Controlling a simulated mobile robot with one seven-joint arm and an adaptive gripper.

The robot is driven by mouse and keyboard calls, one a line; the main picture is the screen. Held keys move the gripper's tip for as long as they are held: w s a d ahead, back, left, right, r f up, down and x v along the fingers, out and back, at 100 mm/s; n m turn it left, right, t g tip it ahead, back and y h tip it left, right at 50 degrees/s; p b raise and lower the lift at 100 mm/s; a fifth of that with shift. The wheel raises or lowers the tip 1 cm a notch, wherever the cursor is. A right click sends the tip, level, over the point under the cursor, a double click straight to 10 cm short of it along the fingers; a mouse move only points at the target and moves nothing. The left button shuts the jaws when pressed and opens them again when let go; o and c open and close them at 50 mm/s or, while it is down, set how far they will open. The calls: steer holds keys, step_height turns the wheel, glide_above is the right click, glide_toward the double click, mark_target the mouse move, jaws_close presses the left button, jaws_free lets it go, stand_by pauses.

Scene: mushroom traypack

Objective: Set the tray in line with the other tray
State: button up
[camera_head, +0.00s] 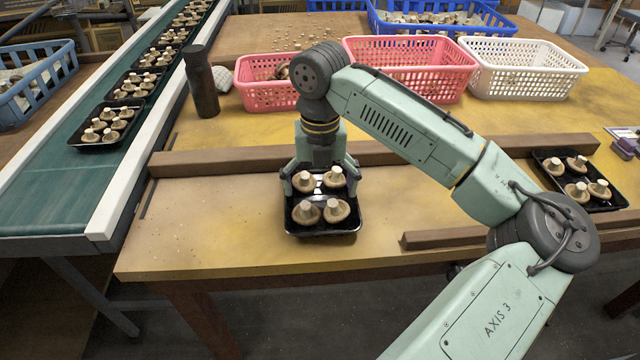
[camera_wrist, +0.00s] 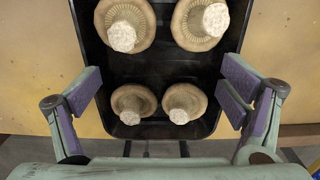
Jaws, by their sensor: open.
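A black tray (camera_head: 322,231) with several mushrooms lies on the wooden table left of the front rail's end, near the front edge. It fills the middle of the wrist view (camera_wrist: 160,73). My gripper (camera_head: 320,185) is over its back part, fingers pointing down, one on each side. In the wrist view my gripper (camera_wrist: 161,91) is open, with its pads beside the tray's side walls; contact is unclear. Another black tray (camera_head: 612,204) with mushrooms sits at the right between the two wooden rails, partly behind my arm.
A long wooden rail (camera_head: 220,162) runs behind the tray; a front rail (camera_head: 440,239) starts to its right. Pink baskets (camera_head: 410,72), a white basket (camera_head: 530,75) and a dark bottle (camera_head: 202,85) stand behind. A green conveyor (camera_head: 60,190) with trays runs at left.

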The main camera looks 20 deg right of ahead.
mark_target(320, 188)
stand_by(0.3)
step_height(320, 188, up, 13)
stand_by(0.5)
